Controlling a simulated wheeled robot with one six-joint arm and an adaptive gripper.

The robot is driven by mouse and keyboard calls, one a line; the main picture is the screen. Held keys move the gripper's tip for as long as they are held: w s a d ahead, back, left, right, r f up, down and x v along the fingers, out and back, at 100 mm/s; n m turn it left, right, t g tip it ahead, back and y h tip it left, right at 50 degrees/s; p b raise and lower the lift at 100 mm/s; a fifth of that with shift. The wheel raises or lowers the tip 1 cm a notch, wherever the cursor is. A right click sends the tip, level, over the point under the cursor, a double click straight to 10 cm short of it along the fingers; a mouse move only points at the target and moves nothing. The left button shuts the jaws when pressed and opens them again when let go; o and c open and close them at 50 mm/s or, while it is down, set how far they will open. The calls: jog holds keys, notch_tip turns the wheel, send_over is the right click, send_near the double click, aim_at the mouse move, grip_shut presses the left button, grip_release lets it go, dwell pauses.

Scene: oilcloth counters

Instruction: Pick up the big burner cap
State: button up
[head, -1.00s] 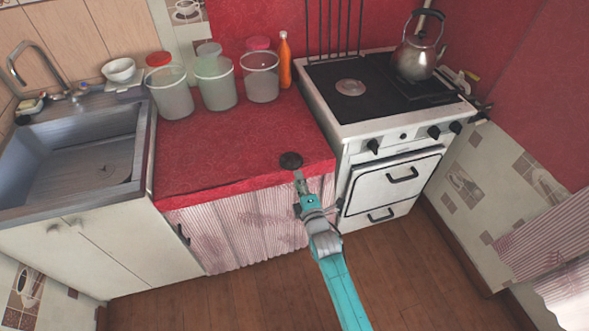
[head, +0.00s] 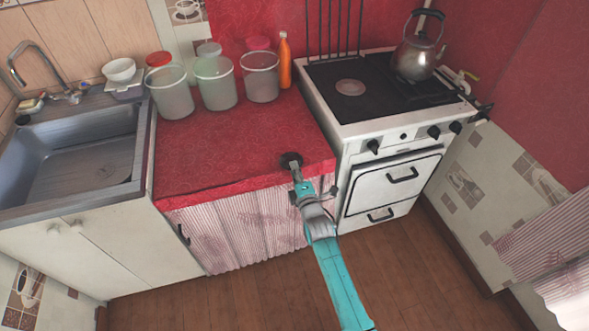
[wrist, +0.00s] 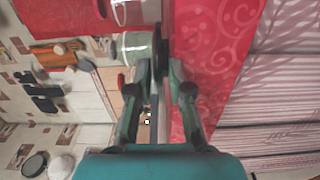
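The big burner cap (head: 291,159) is a dark round disc on the red counter top, near its front edge and right of the middle. In the wrist view the cap (wrist: 157,45) shows as a thin dark shape, seen edge-on, ahead of and between the fingertips. My gripper (head: 296,175) is at the front edge of the counter, with its tips close to the cap's near side. In the wrist view my gripper (wrist: 160,68) has its two fingers apart, one on each side of the cap's edge. I cannot tell whether either finger touches it.
Several clear tubs (head: 214,85) and an orange bottle (head: 285,62) stand at the back of the red counter (head: 215,150). A white stove (head: 392,130) with a kettle (head: 417,58) stands to the right. A sink (head: 80,155) is on the left. The counter around the cap is clear.

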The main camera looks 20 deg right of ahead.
grip_shut()
notch_tip(320, 180, up, 3)
jog(key=shift+f, duration=0.2)
jog(key=s+r, duration=0.2)
jog(key=s, duration=0.5)
jog(key=s+r, duration=0.3)
jog(key=s, duration=0.4)
dwell(0.5)
